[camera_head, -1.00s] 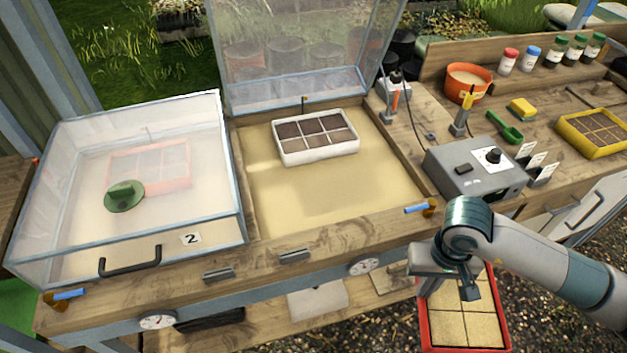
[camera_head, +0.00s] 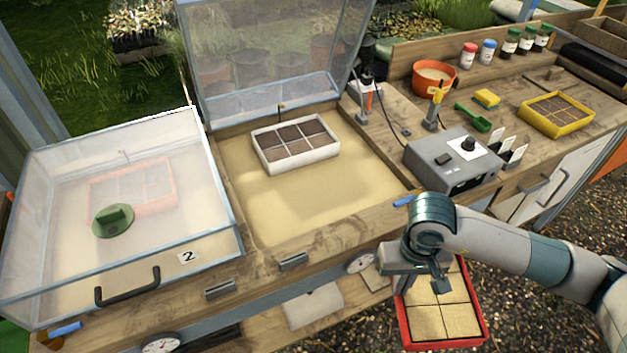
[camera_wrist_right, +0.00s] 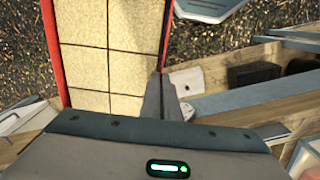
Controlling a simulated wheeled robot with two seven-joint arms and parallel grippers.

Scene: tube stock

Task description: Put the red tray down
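The red tray (camera_head: 476,338), with pale sandy cells, hangs in front of the bench, over the gravel. My right gripper (camera_head: 438,284) is shut on its bench-side end in the head view. In the right wrist view, a dark finger (camera_wrist_right: 156,98) lies against the red wall (camera_wrist_right: 166,35), and the gripper body hides part of the tray. The tray looks roughly level. My left gripper is not in view.
The open sand bed (camera_head: 330,200) holds a white tray (camera_head: 297,162) at its back; its front is bare. A closed clear lid (camera_head: 60,215) covers a reddish tray (camera_head: 130,187) on the left. A grey control box (camera_head: 430,160) and a yellow tray (camera_head: 556,130) stand right.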

